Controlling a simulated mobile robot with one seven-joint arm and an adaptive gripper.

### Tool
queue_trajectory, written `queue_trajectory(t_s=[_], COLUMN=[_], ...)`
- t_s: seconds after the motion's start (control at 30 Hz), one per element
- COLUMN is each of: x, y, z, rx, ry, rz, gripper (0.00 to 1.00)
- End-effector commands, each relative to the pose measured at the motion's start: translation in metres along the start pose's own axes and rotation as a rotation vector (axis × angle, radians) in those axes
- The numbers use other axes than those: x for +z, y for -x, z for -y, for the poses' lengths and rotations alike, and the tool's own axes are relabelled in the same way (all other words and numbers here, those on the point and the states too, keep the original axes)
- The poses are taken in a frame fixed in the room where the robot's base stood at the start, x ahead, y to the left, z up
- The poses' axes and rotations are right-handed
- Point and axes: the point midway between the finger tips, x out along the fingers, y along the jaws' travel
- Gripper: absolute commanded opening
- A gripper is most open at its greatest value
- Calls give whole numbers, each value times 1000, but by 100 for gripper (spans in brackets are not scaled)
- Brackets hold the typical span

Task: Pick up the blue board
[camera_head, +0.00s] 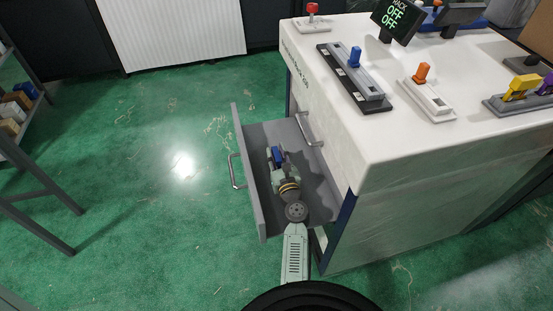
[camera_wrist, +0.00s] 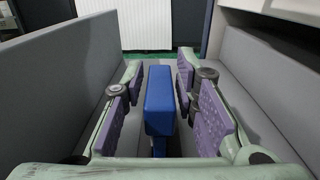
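The blue board (camera_head: 276,154) is inside the open grey drawer (camera_head: 249,180). In the wrist view the blue board (camera_wrist: 159,100) stands upright in the middle, with its lower part narrower and partly hidden. My gripper (camera_wrist: 158,85) is open, with one purple-padded finger on each side of the board. A narrow gap shows between the board and the fingers, clearer on the left. In the head view my gripper (camera_head: 281,160) reaches down into the drawer at the board, and my arm hides part of the drawer floor.
The drawer walls rise close on both sides of my gripper. The white machine top (camera_head: 400,65) is to the right, with a blue-handled switch (camera_head: 355,57), an orange-handled switch (camera_head: 421,73) and a screen reading "OFF OFF" (camera_head: 397,17). A shelf (camera_head: 25,120) stands left; green floor between is clear.

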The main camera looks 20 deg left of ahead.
Motion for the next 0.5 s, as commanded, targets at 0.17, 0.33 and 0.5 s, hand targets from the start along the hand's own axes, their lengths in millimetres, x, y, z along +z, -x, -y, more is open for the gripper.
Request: queue_trajectory(t_s=[0.17,0.33,0.5], x=[0,0,0], y=[0,0,0], z=[0,0,0], rx=[0,0,0], ry=[0,0,0], rz=[0,0,0], gripper=[13,2,0])
